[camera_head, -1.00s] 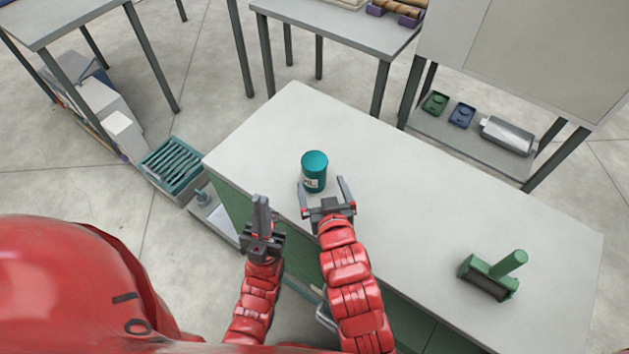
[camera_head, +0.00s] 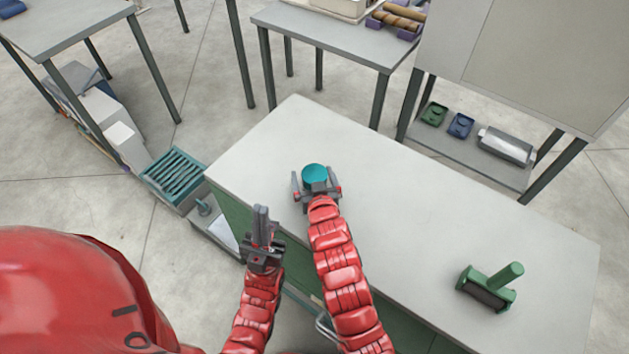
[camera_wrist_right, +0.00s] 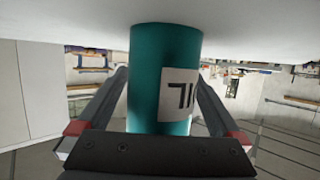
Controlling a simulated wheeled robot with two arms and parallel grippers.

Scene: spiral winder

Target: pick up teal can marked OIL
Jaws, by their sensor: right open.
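The teal can (camera_head: 315,173) stands upright on the light worktop (camera_head: 430,200). My right gripper (camera_head: 316,176) is around it, with one finger on each side and the jaws open. In the right wrist view the can (camera_wrist_right: 150,80) appears upside down between the two fingers, with part of a white label and dark lettering showing. The gripper's palm hides one end of the can. My left gripper (camera_head: 262,212) is empty, its fingers together, beside the worktop's near left edge.
A green tool with a cylindrical handle (camera_head: 489,287) sits at the right of the worktop. A slatted teal crate (camera_head: 174,176) is on the floor at left. Other tables stand behind. The worktop around the can is clear.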

